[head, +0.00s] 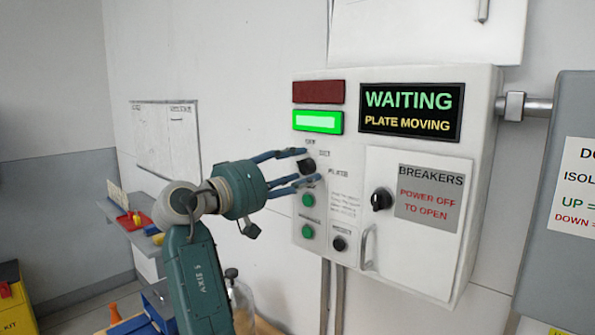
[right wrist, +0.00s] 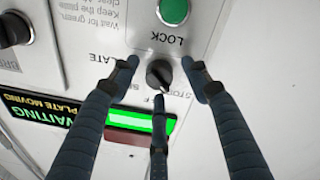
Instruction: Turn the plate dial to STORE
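The plate dial (head: 307,165) is a small black knob on the white control box (head: 480,180), below the lamps. It also shows in the right wrist view (right wrist: 160,75), where its lettering is partly covered and I cannot tell for sure which mark it points to. My right gripper (head: 309,163) has its fingers spread around the dial, two on one side and one on the other. In the right wrist view gaps show between the fingertips (right wrist: 160,72) and the knob. The display (head: 411,112) reads WAITING, PLATE MOVING. My left gripper is not in view.
The green lamp (head: 318,122) is lit and the red lamp (head: 318,92) is dark. Green buttons (head: 308,200) and a black key switch (head: 339,243) sit below the dial. The breaker door (head: 418,260), with its black knob (head: 381,199), is shut at right.

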